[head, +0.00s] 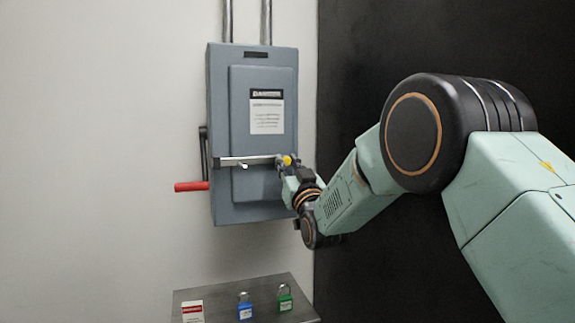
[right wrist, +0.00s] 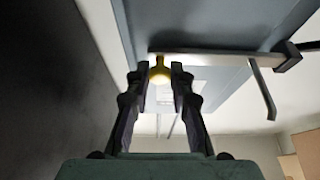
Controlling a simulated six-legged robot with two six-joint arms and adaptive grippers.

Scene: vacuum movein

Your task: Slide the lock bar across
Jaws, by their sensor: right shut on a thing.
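A grey switch box (head: 222,120) hangs on the white wall. The silver lock bar (head: 245,160) lies level across its front and ends at a yellow knob (head: 288,160) on the right. My right gripper (head: 284,168) is at this knob, its arm coming in from the right. In the right wrist view, my right gripper's fingers (right wrist: 160,78) are shut on the yellow knob (right wrist: 159,70), one on each side. The bar (right wrist: 205,58) runs right from there. My left gripper is in neither view.
A red handle (head: 190,186) sticks out left of the box. Below, a shelf (head: 262,293) carries a red-and-white tag (head: 193,311), a blue padlock (head: 244,308) and a green padlock (head: 285,299). A dark wall (head: 350,60) is on the right.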

